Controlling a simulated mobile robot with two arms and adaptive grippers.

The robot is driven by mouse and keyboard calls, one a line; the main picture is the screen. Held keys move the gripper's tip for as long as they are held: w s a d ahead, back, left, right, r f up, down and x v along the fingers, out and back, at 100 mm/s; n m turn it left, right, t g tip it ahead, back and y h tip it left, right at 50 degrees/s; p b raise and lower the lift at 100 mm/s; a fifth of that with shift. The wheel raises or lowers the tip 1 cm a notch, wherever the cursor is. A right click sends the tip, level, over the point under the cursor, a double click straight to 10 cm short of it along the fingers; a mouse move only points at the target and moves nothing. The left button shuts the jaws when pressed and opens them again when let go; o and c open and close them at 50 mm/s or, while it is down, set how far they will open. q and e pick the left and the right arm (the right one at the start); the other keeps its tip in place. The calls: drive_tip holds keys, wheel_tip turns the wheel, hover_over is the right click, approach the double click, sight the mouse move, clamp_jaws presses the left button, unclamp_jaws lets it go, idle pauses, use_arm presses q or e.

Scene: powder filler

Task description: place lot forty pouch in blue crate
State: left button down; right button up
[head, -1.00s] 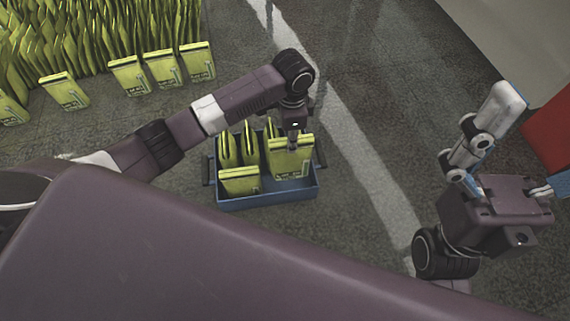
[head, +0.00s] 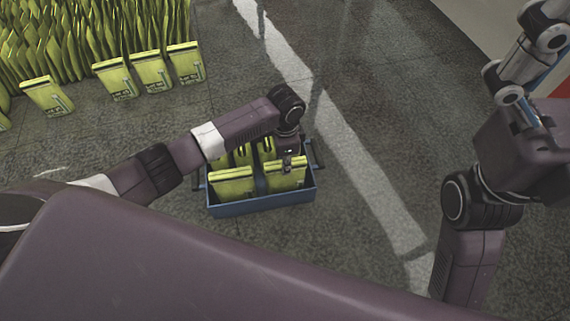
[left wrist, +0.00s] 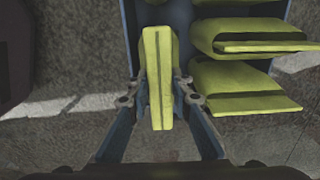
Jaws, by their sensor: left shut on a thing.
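The blue crate (head: 262,207) stands on the floor with several yellow-green pouches upright in it. My left gripper (head: 288,163) is shut on a yellow-green pouch (head: 285,179) at the crate's right front. In the left wrist view, the fingers of the left gripper (left wrist: 158,95) clasp the pouch (left wrist: 157,75) from both sides. Its lower part is within the crate; whether it touches the bottom is hidden. Another pouch (head: 233,187) stands beside it at the left front. The labels are too small to read. My right gripper (head: 520,75) is at the upper right, its fingers unclear.
Many yellow-green pouches (head: 75,40) stand packed at the upper left, with several in a loose row (head: 150,72) before them. A pale stripe (head: 350,150) crosses the floor right of the crate. The floor around the crate is clear. A red object (head: 562,90) shows at the right edge.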

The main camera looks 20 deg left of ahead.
use_arm(q)
drive_tip(key=c, duration=1.7)
unclamp_jaws()
drive_tip(key=shift+f, duration=0.1)
drive_tip(key=shift+c, duration=0.2)
